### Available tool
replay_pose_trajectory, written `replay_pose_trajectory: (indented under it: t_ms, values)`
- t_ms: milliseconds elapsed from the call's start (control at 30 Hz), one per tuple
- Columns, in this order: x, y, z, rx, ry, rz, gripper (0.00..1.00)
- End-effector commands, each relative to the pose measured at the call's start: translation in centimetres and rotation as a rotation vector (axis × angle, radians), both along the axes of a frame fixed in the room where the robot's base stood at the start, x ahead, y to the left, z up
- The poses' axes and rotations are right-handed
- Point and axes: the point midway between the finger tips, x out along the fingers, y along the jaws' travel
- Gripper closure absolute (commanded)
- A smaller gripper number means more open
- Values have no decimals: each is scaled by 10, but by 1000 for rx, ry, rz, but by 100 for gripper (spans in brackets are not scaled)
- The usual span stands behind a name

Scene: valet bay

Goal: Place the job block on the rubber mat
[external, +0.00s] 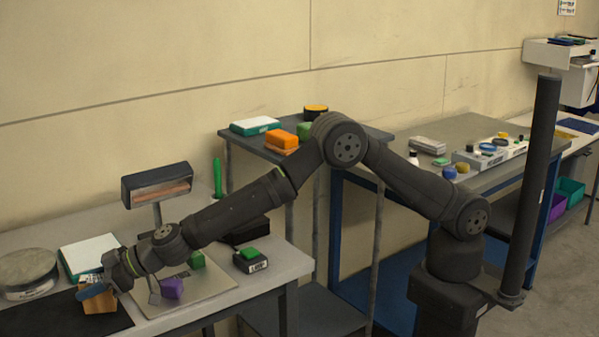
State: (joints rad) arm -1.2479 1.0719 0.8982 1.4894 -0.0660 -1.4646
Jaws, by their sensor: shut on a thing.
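My gripper (97,290) is at the lower left in the external view, pointing down and shut on a tan block (101,303), which appears to be the job block. The gripper hides the block's upper part, and a blue piece shows in front of it. The dark flat rubber mat (45,318) lies at the front left of the bench. The block is over or on the mat's right part. I cannot tell whether it touches the mat.
A purple block (172,288) and a green block (196,260) are on a pale board (212,286) to the right. A round grey-topped thing (28,272) and a white-and-green box (92,254) stand behind. A scanner-like head on a post (157,187) rises behind my forearm.

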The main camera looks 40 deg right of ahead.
Motion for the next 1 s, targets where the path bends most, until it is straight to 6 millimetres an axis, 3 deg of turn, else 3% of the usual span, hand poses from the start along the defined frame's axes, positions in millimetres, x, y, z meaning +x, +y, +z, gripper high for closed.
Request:
replay_pose_trajectory:
  t_ms: [400,1000]
  values:
    - [0,0,-15,0,-1,0,93]
    - [0,0,-21,0,-1,0,93]
